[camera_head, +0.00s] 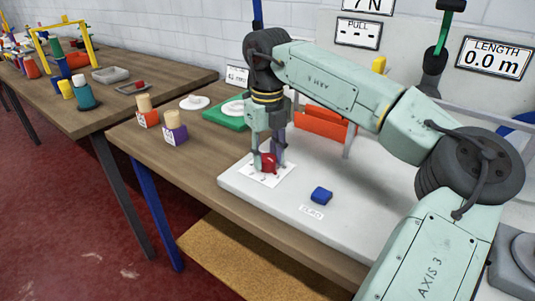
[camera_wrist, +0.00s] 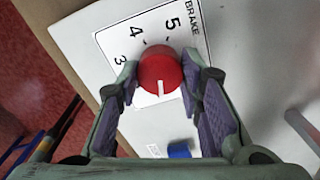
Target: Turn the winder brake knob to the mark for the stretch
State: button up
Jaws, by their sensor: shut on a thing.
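The winder brake knob (camera_wrist: 160,72) is round and red with a white pointer line. In the wrist view the line points down the picture, away from the numerals 3, 4 and 5 on the white BRAKE card (camera_wrist: 112,36). The rest of the scale is hidden by the knob and fingers. My gripper (camera_wrist: 161,77) is shut on the knob, one purple-padded finger at each side. In the head view my gripper (camera_head: 269,158) points down over the card (camera_head: 266,177) on the pale machine bed (camera_head: 370,215), with the red knob (camera_head: 268,163) between its fingers.
A blue button (camera_head: 321,195) with a ZERO label sits right of the card. The LENGTH display (camera_head: 494,58) reads 0.0 m; another display (camera_head: 368,6) shows 7 N. Orange blocks (camera_head: 322,124) and a green base (camera_head: 226,116) stand behind the gripper.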

aim_at(267, 157)
jog(key=o, duration=1.2)
jog(key=shift+c, duration=0.2)
jog(key=shift+r, duration=0.1)
notch_tip(267, 157, up, 12)
